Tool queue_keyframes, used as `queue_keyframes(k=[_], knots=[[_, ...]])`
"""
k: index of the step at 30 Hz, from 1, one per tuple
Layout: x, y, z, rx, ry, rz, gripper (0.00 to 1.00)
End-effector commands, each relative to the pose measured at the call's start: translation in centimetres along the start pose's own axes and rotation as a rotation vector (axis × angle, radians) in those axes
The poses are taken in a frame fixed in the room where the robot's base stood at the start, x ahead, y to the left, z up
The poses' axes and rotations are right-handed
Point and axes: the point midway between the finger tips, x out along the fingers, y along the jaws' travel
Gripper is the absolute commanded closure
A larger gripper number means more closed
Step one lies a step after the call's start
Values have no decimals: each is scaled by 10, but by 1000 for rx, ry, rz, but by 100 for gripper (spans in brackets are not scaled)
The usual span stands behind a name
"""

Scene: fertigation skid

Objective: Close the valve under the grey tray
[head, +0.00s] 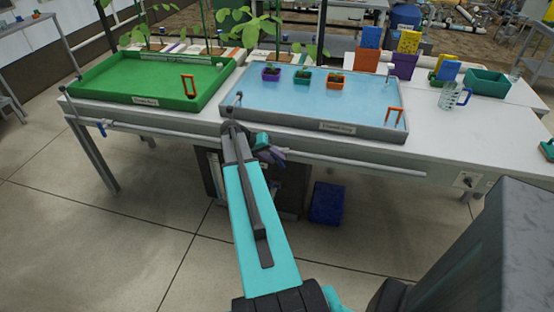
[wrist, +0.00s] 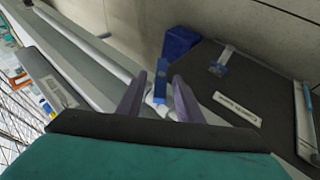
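The grey tray (head: 365,131), filled with blue water, sits on the white bench. In the wrist view, a blue valve lever (wrist: 161,78) stands between the two purple fingertips of my gripper (wrist: 160,82). The fingers are open, with a gap on each side of the lever. The lever lies at an angle to the pale pipe (wrist: 92,42); I cannot tell exactly how far it is turned. The same pipe (head: 365,162) runs along the bench's front edge.
A green tray (head: 135,101) stands left, with another blue-handled valve (head: 102,128) below it. A jug (head: 452,97) stands at the right. The floor left is clear.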

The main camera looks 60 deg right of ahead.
Motion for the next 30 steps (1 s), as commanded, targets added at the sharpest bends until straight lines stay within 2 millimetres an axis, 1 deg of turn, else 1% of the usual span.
queue_keyframes(k=[3, 7, 18, 20, 24, 27, 30], knots=[[12, 0, -1, 0, 0, 0, 67], [21, 0, 0, 1, 0, 0, 67], [24, 0, 0, 1, 1, -1, 67], [24, 0, 0, 1, 1, 0, 76], [24, 0, 0, 1, 1, 0, 99], [22, -1, 2, 0, 1, -1, 100], [23, 0, 1, 2, 0, -3, 100]])
